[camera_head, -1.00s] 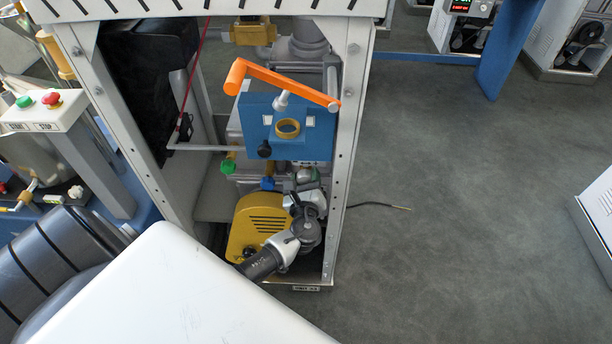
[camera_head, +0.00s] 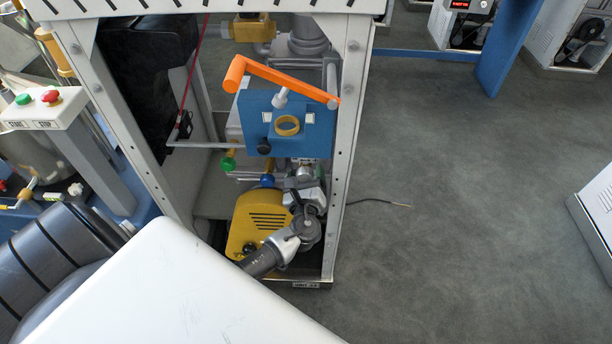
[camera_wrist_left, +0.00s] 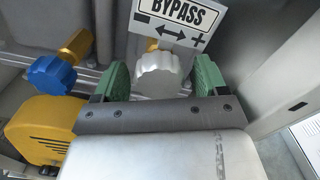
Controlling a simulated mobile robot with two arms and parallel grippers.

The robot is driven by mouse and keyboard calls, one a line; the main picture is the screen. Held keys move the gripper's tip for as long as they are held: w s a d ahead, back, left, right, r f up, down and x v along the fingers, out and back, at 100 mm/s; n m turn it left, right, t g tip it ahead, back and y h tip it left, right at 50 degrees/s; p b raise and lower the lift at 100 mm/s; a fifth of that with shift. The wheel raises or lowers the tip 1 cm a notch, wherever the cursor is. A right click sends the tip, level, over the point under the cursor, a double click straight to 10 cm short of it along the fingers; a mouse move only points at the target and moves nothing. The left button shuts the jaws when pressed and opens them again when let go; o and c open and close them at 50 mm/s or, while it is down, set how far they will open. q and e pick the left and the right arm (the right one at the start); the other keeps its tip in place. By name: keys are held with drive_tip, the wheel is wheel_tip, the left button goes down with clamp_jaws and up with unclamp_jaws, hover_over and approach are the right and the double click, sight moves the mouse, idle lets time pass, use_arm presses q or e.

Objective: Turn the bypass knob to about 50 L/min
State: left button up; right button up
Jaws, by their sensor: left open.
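The bypass knob (camera_wrist_left: 157,76) is light grey with a ribbed rim, under a white BYPASS label (camera_wrist_left: 176,18) with minus, plus and a double arrow. My left gripper (camera_head: 306,166) is inside the frame's lower part. Its green-padded fingers also show in the left wrist view (camera_wrist_left: 163,73), open on either side of the knob. A narrow gap shows at the left finger and a wider one at the right; I see no contact. In the head view the knob is hidden by my gripper and the parts above. No flow reading is legible. My right gripper is not in view.
A blue knob (camera_wrist_left: 52,76) on a brass fitting and a yellow housing (camera_head: 258,222) lie left of my gripper. A blue box (camera_head: 309,128) with an orange handle (camera_head: 282,80) is above. The frame's right post (camera_head: 346,150) stands close to my wrist.

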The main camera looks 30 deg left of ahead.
use_arm(q)
drive_tip(key=v, duration=1)
drive_tip(key=shift+s+d, duration=0.3)
drive_tip(key=s+f+n+g+h+p, duration=0.35)
drive_tip(key=s+f, duration=0.25)
drive_tip(key=f, duration=0.4)
drive_tip(key=s+f+n+g+h+p, duration=0.2)
drive_tip(key=s+f+n+g, duration=0.35)
drive_tip(key=f, duration=0.55)
drive_tip(key=s+d+f+n+g+h+p, duration=0.1)
drive_tip(key=s+f+n+g+h+p, duration=0.1)
drive_tip(key=s+n, duration=0.5)
drive_tip(key=s+d+f+n+g+h+p, duration=0.1)
drive_tip(key=s+f+n, duration=0.4)
drive_tip(key=s, duration=1.1)
drive_tip(key=shift+s+d+f+n+g+h+p, duration=0.2)
drive_tip(key=shift+d+n+g+h+p, duration=0.15)
drive_tip(key=shift+n+g+p, duration=0.7)
